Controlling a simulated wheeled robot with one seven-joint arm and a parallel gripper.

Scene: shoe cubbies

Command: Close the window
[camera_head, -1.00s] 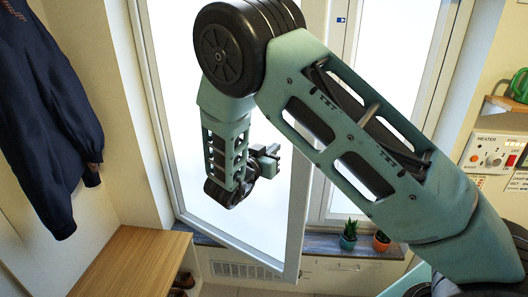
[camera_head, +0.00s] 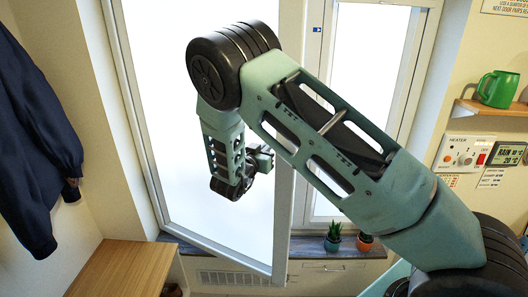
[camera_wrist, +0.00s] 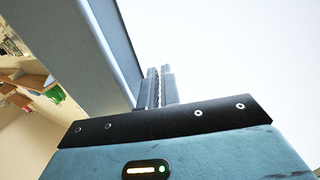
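The window sash (camera_head: 284,200) has a white frame and a bright pane. It is swung into the room, and its lower free corner juts out in front of the sill (camera_head: 345,246). My gripper (camera_head: 267,158) is in front of the pane, just left of the sash's free edge. In the wrist view my gripper (camera_wrist: 159,87) has its two fingers close together with nothing visible between them. A sash frame bar (camera_wrist: 118,45) runs close beside the left finger; I cannot tell whether they touch. No window handle is clearly visible.
A dark jacket (camera_head: 35,140) hangs at left above a wooden bench (camera_head: 120,268). Two potted plants (camera_head: 333,238) (camera_head: 364,241) stand on the sill right of the sash. A heater panel (camera_head: 465,152) and a shelf with a green mug (camera_head: 497,88) are on the right wall.

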